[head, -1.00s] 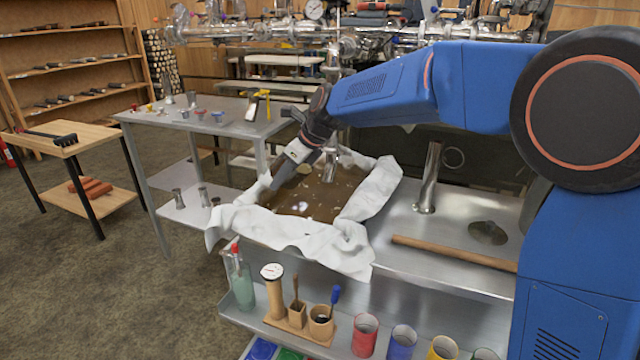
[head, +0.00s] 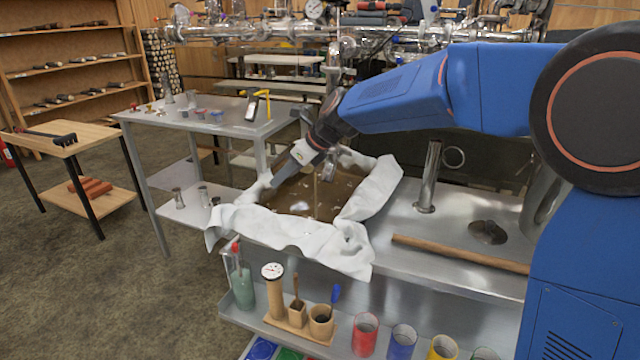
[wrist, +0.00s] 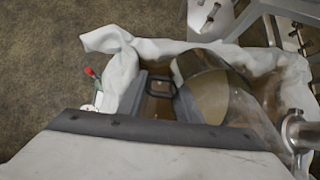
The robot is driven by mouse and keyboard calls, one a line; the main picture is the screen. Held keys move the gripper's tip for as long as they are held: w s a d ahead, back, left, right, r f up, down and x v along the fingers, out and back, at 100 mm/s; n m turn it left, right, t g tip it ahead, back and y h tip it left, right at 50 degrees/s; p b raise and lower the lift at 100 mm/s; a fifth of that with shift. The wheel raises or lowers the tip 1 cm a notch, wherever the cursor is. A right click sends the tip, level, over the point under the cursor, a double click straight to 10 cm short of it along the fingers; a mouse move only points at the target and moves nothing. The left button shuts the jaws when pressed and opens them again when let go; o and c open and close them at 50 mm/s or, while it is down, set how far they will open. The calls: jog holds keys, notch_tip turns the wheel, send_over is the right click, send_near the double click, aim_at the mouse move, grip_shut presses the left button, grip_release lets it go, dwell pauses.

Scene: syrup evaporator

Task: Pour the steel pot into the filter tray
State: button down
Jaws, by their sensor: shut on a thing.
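The steel pot (wrist: 205,92) shows in the wrist view, tilted, with a pale tan inside, just right of my gripper (wrist: 160,88). My gripper's fingers are shut on the pot's dark handle (wrist: 160,78). In the head view, my gripper (head: 275,180) hangs over the filter tray, and only a small metallic part of the pot (head: 330,166) shows behind it. A thin pale streak (head: 316,192) runs down below there, seemingly a stream. The filter tray is draped with white cloth (head: 290,232) and holds brown liquid (head: 330,195) with pale spots.
A steel counter with an upright pipe (head: 429,178) and a wooden rod (head: 460,254) lies right of the tray. A front shelf holds a green bottle (head: 243,285) and several coloured cups. A steel table (head: 215,125) with small items stands behind left. Floor at left is open.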

jog(key=shift+s+d+r+t+y+p, duration=0.15)
jog(key=shift+r+t+y+p, duration=0.3)
jog(key=shift+y, duration=0.3)
jog(key=shift+w+d+r+t+y+p, duration=0.1)
jog(key=shift+d+r+t+y+p, duration=0.1)
jog(key=shift+y+p, duration=0.45)
jog(key=shift+s+d+r+t+y+p, duration=0.1)
jog(key=shift+r+t+y+p, duration=0.25)
jog(key=shift+y, duration=0.45)
dwell(1.5)
jog(key=shift+s+d+r+t+y+p, duration=0.15)
jog(key=shift+d+r+y+p, duration=0.05)
jog(key=shift+d+y+p, duration=0.2)
jog(key=shift+s+d+r+t+y+p, duration=0.2)
jog(key=shift+d+y+p, duration=0.1)
jog(key=shift+d+y, duration=0.2)
dwell(0.6)
jog(key=shift+s+d+r+t+y+p, duration=0.1)
jog(key=shift+d+r+t+y+p, duration=0.2)
jog(key=shift+y, duration=0.4)
jog(key=shift+s+d+r+t+y+p, duration=0.15)
jog(key=shift+y+p, duration=0.25)
jog(key=shift+y, duration=0.3)
dwell(0.9)
jog(key=shift+w, duration=0.1)
